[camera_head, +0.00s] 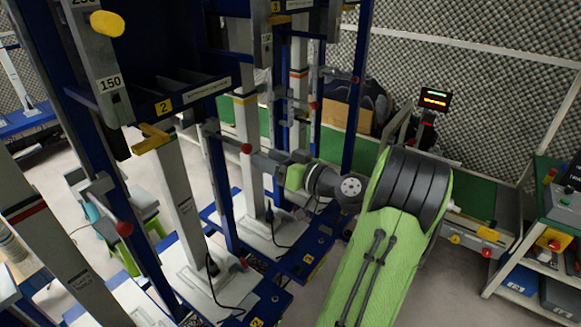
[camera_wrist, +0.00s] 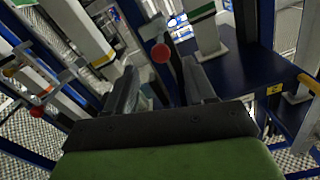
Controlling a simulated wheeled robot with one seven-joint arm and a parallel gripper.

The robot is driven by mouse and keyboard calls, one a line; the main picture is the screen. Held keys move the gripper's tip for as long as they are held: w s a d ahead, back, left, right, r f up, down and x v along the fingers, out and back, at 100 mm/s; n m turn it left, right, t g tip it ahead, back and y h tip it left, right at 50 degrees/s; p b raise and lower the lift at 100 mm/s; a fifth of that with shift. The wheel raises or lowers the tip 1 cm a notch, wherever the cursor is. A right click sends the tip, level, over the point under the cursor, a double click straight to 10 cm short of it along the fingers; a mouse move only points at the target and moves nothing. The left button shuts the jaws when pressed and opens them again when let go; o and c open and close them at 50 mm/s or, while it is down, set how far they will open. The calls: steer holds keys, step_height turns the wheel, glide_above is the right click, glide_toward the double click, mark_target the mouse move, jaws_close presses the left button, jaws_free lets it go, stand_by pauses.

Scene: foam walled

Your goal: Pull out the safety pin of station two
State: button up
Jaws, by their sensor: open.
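A yellow label "2" (camera_head: 164,107) marks the blue crossbar of station two; a yellow "2" tag (camera_wrist: 275,89) also shows in the wrist view. A safety pin's round red knob (camera_head: 246,148) is at the right end of a grey bracket beside a blue post. My gripper (camera_head: 258,160) is close to the right of this knob. In the wrist view my gripper (camera_wrist: 159,70) is open, and the red knob (camera_wrist: 161,53) appears in the gap between its fingertips, seemingly just beyond them. I cannot tell whether they touch. The pin's shaft is mostly hidden behind the knob.
Another red knob (camera_head: 124,228) is at the lower left, and one more (camera_head: 355,79) is farther back. Blue posts and grey columns stand close around my gripper. A workbench (camera_head: 560,205) is at the right. Grey floor is open at the lower right.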

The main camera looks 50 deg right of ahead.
steer(key=s, duration=0.7)
steer(key=shift+s, duration=0.25)
steer(key=shift+d, duration=0.1)
